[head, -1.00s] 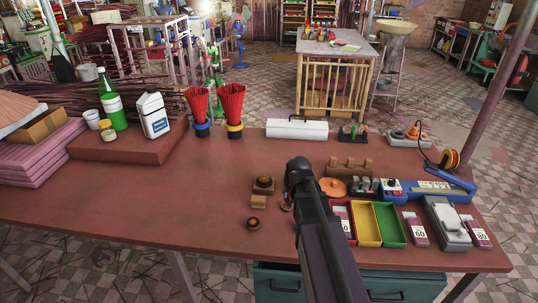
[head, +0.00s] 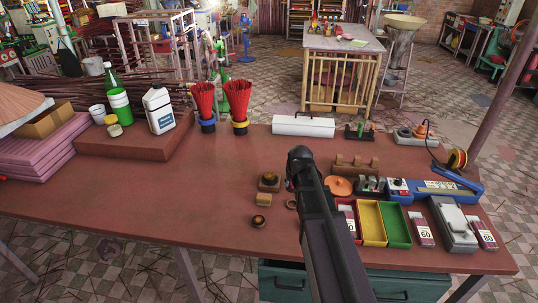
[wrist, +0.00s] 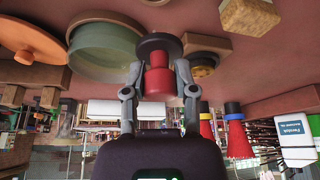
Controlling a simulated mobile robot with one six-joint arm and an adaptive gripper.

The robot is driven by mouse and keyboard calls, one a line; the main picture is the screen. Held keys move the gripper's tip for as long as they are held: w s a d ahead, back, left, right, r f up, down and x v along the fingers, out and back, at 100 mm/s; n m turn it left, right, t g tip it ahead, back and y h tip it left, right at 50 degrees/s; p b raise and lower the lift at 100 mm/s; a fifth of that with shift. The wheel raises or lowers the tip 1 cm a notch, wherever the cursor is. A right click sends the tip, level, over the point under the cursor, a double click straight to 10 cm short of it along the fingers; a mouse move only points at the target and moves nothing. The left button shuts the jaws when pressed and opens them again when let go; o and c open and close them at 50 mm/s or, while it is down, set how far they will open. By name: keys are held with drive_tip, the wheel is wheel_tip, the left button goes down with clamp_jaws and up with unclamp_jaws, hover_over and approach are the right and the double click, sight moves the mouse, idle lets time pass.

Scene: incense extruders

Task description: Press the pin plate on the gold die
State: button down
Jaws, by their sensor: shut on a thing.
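My gripper (wrist: 158,90) is shut on the red cylindrical grip of a piece with a wide dark disc (wrist: 160,44) at its end; I take this piece for the pin plate. A square brown block with a gold round centre, apparently the gold die (wrist: 203,67), lies beside the dark disc in the upside-down wrist view. The disc partly overlaps it there; I see no clear contact. In the head view this block (head: 268,182) sits just left of my arm's end.
A greenish round dish (wrist: 103,52) is close in the wrist view. Coloured trays (head: 371,222) stand right; the table's left middle is clear.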

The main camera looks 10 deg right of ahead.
wheel_tip(320, 180, up, 4)
drive_tip(key=r+p, duration=0.1)
drive_tip(key=p, duration=0.3)
hover_over(270, 174)
drive_tip(key=s, duration=0.1)
drive_tip(key=shift+a+f, duration=0.1)
drive_tip(key=shift+f, duration=0.2)
drive_tip(key=shift+f, duration=0.1)
wheel_tip(270, 174, down, 6)
drive_tip(key=b, duration=0.6)
drive_tip(key=shift+f+b, duration=0.4)
drive_tip(key=shift+b, duration=0.2)
idle(1.6)
drive_tip(key=shift+s, duration=0.15)
idle(0.7)
wheel_tip(270, 174, up, 7)
drive_tip(key=p, duration=0.7)
idle(0.4)
